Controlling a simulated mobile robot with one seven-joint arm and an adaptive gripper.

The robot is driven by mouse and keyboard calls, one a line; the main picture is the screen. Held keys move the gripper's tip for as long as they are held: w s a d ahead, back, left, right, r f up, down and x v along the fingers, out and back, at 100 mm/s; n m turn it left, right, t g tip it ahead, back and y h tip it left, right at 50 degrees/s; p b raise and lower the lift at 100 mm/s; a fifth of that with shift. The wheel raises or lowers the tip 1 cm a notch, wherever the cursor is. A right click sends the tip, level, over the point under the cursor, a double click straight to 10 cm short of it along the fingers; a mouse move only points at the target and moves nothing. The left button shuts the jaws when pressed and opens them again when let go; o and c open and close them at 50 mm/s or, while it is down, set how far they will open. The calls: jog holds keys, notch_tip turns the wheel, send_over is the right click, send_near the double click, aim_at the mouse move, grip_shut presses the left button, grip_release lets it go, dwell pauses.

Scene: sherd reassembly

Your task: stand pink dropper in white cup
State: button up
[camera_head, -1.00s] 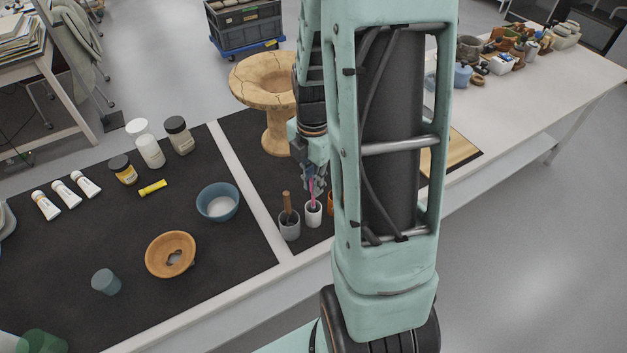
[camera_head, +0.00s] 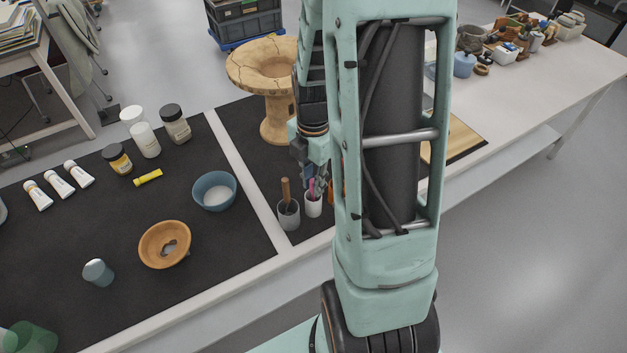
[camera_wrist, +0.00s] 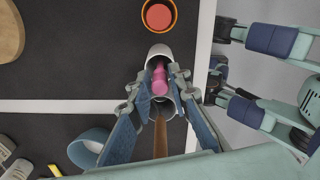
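The white cup (camera_head: 313,207) stands on the dark mat beside a grey cup. The pink dropper (camera_head: 312,186) stands in the white cup with its top end showing above the rim. In the wrist view the dropper (camera_wrist: 159,82) lies between my two fingers, its far end inside the mouth of the white cup (camera_wrist: 160,51). My gripper (camera_wrist: 160,76) appears open, with a narrow gap on each side of the dropper. In the head view my gripper (camera_head: 316,180) is just above the cup, partly hidden by my arm.
The grey cup (camera_head: 288,216) with a brown wooden handle (camera_head: 286,190) stands close on the left. An orange cup (camera_wrist: 143,14) is just beyond the white cup. A wooden spool-shaped stand (camera_head: 277,120) is behind. A blue bowl (camera_head: 214,203) and a tan bowl (camera_head: 150,258) lie left.

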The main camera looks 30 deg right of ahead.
jog(key=o, duration=0.3)
jog(key=shift+r, duration=0.1)
notch_tip(320, 180, up, 12)
jog(key=shift+f, duration=0.1)
dwell(0.4)
dwell(0.5)
